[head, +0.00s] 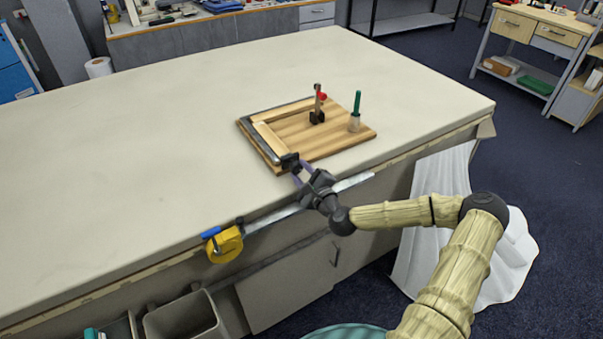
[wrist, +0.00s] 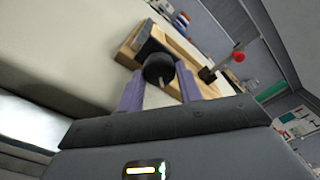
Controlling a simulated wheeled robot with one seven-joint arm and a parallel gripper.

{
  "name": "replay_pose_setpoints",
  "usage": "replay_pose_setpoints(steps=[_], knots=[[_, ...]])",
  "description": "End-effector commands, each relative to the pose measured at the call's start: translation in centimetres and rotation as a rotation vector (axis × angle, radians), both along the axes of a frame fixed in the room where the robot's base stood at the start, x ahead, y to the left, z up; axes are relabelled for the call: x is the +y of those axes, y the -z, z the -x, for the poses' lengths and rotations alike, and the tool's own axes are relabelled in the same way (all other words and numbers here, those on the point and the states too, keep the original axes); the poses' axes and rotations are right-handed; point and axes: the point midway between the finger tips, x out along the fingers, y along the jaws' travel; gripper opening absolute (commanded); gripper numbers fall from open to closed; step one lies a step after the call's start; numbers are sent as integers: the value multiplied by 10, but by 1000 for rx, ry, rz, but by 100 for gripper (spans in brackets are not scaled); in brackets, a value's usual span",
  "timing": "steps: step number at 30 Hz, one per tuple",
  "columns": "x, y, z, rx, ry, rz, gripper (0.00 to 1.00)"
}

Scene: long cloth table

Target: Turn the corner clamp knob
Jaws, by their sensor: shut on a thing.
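The corner clamp knob is a dark round knob (wrist: 159,69) in the wrist view, at the near corner of a wooden board. My gripper (wrist: 160,92) has purple fingers, one on each side of the knob, and is shut on it. In the head view my gripper (head: 300,172) reaches the board's front left corner, where the dark corner clamp (head: 289,161) sits; the knob itself is mostly hidden there. The wooden board (head: 332,146) lies flat on the table with a dark bar along its left edge.
A red-tipped toggle clamp (head: 318,105) and a green-handled tool (head: 356,110) stand upright on the board. A yellow clamp or tape tool (head: 224,244) hangs at the table's front edge. The cloth table (head: 130,150) is bare to the left.

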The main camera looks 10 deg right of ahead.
Motion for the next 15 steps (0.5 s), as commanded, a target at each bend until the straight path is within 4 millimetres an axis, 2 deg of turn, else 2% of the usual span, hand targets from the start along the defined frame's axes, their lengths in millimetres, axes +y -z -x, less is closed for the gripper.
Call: replay_pose_setpoints(steps=[9,10,12,13,15], knots=[[-1,2,0,4,3,-1,13],[-2,2,0,4,3,-1,39],[-1,2,0,4,3,-1,53],[-1,2,0,4,3,-1,56],[-1,2,0,4,2,-1,56]])
